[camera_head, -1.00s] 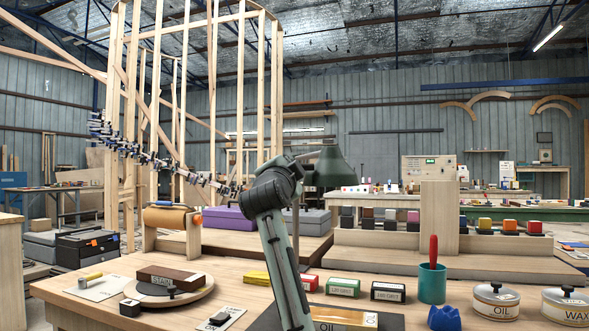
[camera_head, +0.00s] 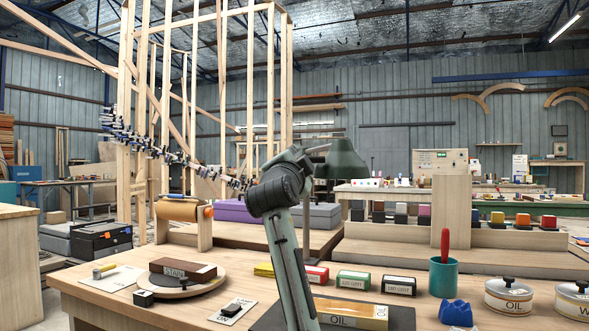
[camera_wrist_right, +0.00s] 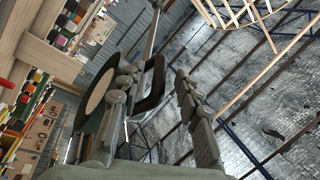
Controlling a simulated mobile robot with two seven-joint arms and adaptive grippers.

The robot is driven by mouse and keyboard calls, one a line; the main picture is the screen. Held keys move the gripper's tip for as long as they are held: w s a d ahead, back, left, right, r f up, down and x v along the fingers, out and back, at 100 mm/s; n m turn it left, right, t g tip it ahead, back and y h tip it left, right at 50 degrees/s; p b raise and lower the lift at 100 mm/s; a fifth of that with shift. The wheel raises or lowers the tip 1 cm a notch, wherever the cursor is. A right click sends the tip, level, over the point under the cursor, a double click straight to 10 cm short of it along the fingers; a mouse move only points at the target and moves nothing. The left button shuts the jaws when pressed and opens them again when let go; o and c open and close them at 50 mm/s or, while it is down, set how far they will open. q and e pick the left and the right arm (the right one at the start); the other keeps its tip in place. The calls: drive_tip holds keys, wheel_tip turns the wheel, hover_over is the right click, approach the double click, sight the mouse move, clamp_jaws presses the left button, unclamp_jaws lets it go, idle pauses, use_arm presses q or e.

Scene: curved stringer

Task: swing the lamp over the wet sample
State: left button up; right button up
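The lamp's dark green shade (camera_head: 341,160) shows in the head view just right of my right arm's dark wrist, above the workbench. In the right wrist view a round dark rim with a tan centre (camera_wrist_right: 97,98), apparently the shade's underside, lies left of the fingers. My right gripper (camera_wrist_right: 162,73) has its fingers apart, with a dark curved bar between or behind them; contact cannot be told. A wood block labelled OIL (camera_head: 350,313) lies on a dark mat, partly behind my arm. A block labelled STAIN (camera_head: 183,270) sits on a round board. Which sample is wet is unclear. My left gripper is out of view.
A teal cup (camera_head: 443,278) with a red-handled tool, a blue crumpled piece (camera_head: 456,313) and an OIL tin (camera_head: 508,296) stand at the right. Several small labelled boxes (camera_head: 353,281) line the bench middle. A roller stand (camera_head: 184,222) rises behind left.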

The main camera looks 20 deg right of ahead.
drive_tip(key=v, duration=0.9)
drive_tip(key=shift+s+a, duration=0.15)
drive_tip(key=shift+s, duration=0.2)
